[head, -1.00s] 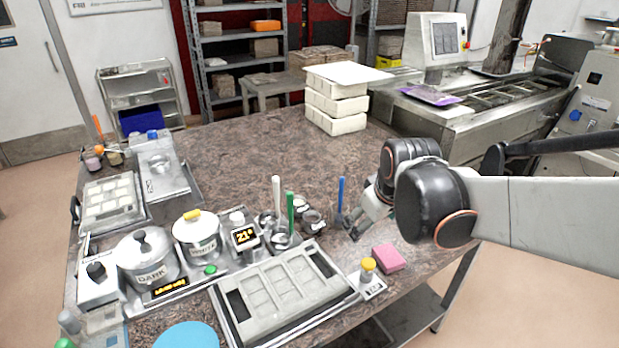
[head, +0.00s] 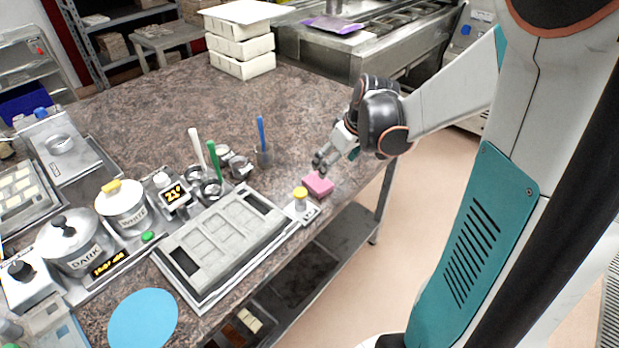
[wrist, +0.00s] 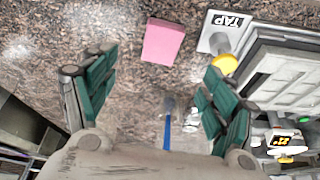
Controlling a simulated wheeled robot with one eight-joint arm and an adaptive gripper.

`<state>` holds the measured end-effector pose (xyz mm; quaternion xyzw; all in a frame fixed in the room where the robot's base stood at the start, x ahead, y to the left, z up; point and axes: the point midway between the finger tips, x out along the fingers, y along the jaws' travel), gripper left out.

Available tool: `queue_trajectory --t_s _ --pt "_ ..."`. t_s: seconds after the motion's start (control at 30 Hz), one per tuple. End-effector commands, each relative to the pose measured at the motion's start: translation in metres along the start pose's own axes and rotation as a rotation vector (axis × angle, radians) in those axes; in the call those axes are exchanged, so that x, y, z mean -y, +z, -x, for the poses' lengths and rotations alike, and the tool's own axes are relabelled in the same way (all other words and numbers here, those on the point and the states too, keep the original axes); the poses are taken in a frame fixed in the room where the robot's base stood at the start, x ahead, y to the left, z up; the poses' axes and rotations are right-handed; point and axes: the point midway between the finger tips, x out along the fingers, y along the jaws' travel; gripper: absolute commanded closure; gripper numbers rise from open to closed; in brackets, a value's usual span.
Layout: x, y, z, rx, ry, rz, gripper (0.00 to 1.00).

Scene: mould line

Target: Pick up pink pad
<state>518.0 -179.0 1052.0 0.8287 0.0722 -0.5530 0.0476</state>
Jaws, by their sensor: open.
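The pink pad (head: 318,184) lies flat on the brown stone worktop, near its right edge, beside the yellow-knobbed tap stamp. It also shows in the wrist view (wrist: 163,42), at the upper middle, beyond the fingertips. My gripper (head: 325,160) is just behind the pad and above the worktop in the head view. In the wrist view my gripper (wrist: 152,77) has its two green-padded fingers spread wide, with nothing between them touching either finger. The pad is apart from both fingers and fully visible in the wrist view.
The yellow-knobbed tap stamp (head: 300,200) stands close to the pad. The grey mould (head: 222,238) lies to the left. A cup with a blue-handled tool (head: 262,140) stands behind. White stacked blocks (head: 240,45) are at the back. The worktop's middle is clear.

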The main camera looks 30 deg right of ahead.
Motion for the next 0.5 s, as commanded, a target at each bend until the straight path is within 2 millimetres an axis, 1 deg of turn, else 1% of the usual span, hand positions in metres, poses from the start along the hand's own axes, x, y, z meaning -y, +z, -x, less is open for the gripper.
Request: queue_trajectory --t_s 0.03,0.1,0.2,0.3,0.4,0.5 --pt "0.0 0.0 -0.012 0.0 0.0 0.001 0.22" --pt "0.0 0.001 -0.027 0.0 0.0 0.001 0.22" --pt "0.001 0.001 -0.046 0.0 0.0 0.002 0.22" --pt "0.001 0.0 -0.06 0.0 0.001 0.002 0.22" --pt "0.0 0.0 -0.069 0.0 0.001 0.002 0.22" --pt "0.001 0.0 -0.073 0.0 0.001 0.001 0.22"
